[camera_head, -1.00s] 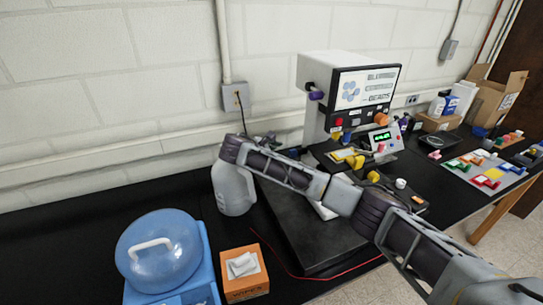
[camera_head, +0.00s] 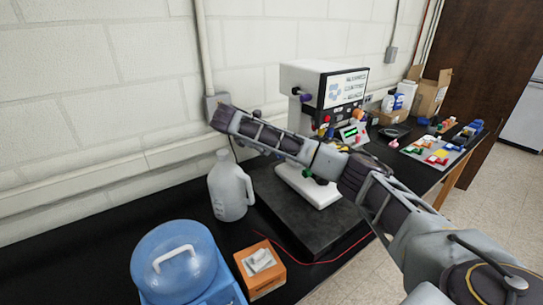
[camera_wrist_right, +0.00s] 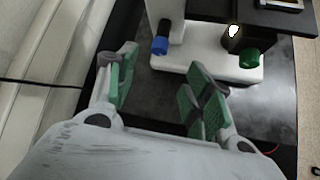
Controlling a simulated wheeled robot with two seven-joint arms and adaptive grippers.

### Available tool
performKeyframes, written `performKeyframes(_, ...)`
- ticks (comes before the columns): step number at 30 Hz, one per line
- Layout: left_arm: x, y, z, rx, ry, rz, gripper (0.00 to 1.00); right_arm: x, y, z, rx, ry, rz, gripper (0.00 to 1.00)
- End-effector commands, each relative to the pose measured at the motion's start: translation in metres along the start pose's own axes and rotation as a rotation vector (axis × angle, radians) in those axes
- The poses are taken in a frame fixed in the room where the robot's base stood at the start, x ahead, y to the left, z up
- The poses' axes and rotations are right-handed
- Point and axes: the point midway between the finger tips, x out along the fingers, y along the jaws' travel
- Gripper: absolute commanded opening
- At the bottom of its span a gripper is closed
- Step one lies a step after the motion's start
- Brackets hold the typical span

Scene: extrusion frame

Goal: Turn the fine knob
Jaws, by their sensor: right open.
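In the right wrist view, a blue knob (camera_wrist_right: 160,45) sits at the left of a white stand (camera_wrist_right: 205,62), and a green knob (camera_wrist_right: 249,57) on a dark block at its right. I cannot tell which is the fine knob. My right gripper (camera_wrist_right: 158,82) is open and empty, its green-padded fingers apart, short of the stand. Both knobs lie beyond the fingertips. In the head view, the white base (camera_head: 318,194) shows below my right arm, with the green knob (camera_head: 308,172) above it. The arm hides much of the stand, and the right gripper is not clear there. My left gripper is out of view.
A white jug (camera_head: 230,188), a blue-lidded container (camera_head: 172,260) and an orange tissue box (camera_head: 262,268) stand to the left. A boxy instrument (camera_head: 325,92) stands behind my arm. A black platform (camera_wrist_right: 185,98) carries the stand. The wall runs close on the left.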

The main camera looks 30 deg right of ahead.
Motion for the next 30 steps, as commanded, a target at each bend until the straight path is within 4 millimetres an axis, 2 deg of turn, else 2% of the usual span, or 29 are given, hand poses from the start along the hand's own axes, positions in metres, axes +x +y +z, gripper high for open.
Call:
performKeyframes(10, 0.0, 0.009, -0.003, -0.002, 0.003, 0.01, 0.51, 0.001, 0.0, 0.001, -0.001, 0.0, -0.002, 0.51)
performKeyframes(17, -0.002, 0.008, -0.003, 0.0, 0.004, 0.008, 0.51, 0.007, -0.001, 0.001, -0.001, -0.001, -0.004, 0.51)
performKeyframes(23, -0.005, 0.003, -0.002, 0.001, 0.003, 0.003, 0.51, 0.025, -0.001, 0.002, -0.001, -0.002, -0.005, 0.51)
performKeyframes(30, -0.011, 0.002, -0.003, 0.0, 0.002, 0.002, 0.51, 0.055, -0.001, 0.002, -0.001, -0.001, -0.004, 0.51)
